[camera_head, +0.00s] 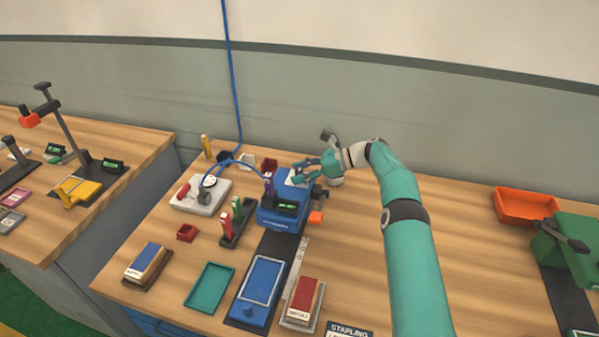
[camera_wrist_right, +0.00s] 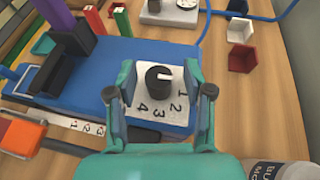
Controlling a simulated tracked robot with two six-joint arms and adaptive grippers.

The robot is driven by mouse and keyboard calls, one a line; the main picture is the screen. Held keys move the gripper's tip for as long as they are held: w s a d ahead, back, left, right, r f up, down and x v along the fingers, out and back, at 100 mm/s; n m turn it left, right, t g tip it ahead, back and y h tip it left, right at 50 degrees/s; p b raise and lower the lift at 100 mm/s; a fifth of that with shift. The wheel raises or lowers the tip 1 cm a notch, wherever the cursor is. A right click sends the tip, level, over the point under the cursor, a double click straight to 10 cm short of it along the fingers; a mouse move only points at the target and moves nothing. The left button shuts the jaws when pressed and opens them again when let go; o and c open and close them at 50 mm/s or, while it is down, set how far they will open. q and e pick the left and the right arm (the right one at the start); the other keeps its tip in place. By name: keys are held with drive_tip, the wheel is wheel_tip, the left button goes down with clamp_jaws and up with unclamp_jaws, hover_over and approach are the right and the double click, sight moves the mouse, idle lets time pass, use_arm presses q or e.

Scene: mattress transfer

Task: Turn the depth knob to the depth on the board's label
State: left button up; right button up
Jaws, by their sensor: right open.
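The depth knob (camera_wrist_right: 159,80) is a dark round knob with a notch on its right side, on a white dial plate (camera_wrist_right: 178,114) showing the digits 1 to 4. The plate is on top of the blue machine (camera_head: 283,214), which also shows in the right wrist view (camera_wrist_right: 80,117). My right gripper (camera_wrist_right: 160,92) is open, with one finger on each side of the knob and visible gaps. In the head view the right gripper (camera_head: 303,172) covers the knob. Labels on the blue-topped block (camera_head: 148,261) and red-topped block (camera_head: 306,297) are too small to read. My left gripper is not in view.
A blue tray (camera_head: 262,282) lies on a dark strip before the machine, with a teal tray (camera_head: 209,287) beside it. A stand with red and green sticks (camera_head: 236,222) and a white gauge unit (camera_head: 201,194) are left. The table right of my arm is mostly clear.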

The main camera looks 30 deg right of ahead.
drive_tip(key=v, duration=0.7)
idle(0.4)
